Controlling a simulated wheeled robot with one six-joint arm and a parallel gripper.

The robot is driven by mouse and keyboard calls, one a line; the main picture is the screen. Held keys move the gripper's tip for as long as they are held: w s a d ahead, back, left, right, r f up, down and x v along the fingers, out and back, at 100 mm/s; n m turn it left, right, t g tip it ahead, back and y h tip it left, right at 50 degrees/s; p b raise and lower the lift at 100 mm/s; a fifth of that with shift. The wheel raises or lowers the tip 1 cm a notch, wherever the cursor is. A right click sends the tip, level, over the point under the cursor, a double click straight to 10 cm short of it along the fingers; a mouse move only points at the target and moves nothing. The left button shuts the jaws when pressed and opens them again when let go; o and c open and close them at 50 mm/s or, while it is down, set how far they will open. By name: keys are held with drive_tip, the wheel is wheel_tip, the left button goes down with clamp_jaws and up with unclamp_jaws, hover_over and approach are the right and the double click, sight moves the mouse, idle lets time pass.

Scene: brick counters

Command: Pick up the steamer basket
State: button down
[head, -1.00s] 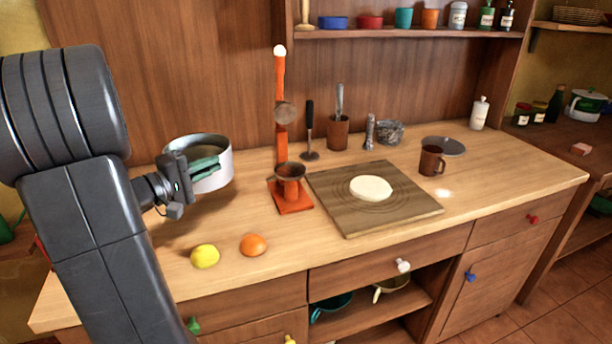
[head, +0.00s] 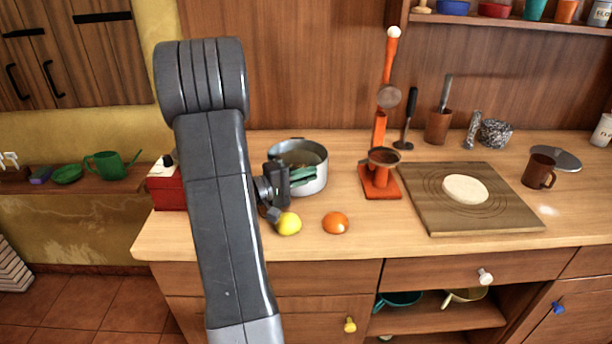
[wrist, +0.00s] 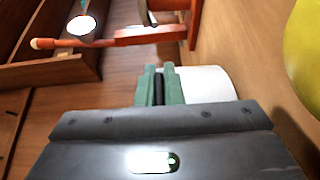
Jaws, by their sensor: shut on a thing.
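The steamer basket (head: 311,184) is a round, silver, open-topped vessel in the head view, near the left end of the wooden counter. My gripper (head: 304,174) is at its near left side, with its green fingers shut on the basket's rim. In the wrist view the green fingers (wrist: 160,86) are close together, and the pale wall of the basket (wrist: 208,82) shows just right of them. My fingers hide part of the rim. I cannot tell whether the basket's base touches the counter.
A lemon (head: 289,223) and an orange (head: 335,222) lie in front of the basket. An orange-red press (head: 380,183) stands close on its right, and a wooden board (head: 455,217) with dough (head: 465,188) lies farther right. A red box (head: 168,190) is behind my arm.

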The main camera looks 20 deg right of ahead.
idle(0.3)
drive_tip(key=c, duration=2)
unclamp_jaws()
drive_tip(key=shift+f, duration=0.1)
drive_tip(key=o, duration=0.4)
drive_tip(key=shift+o, duration=0.2)
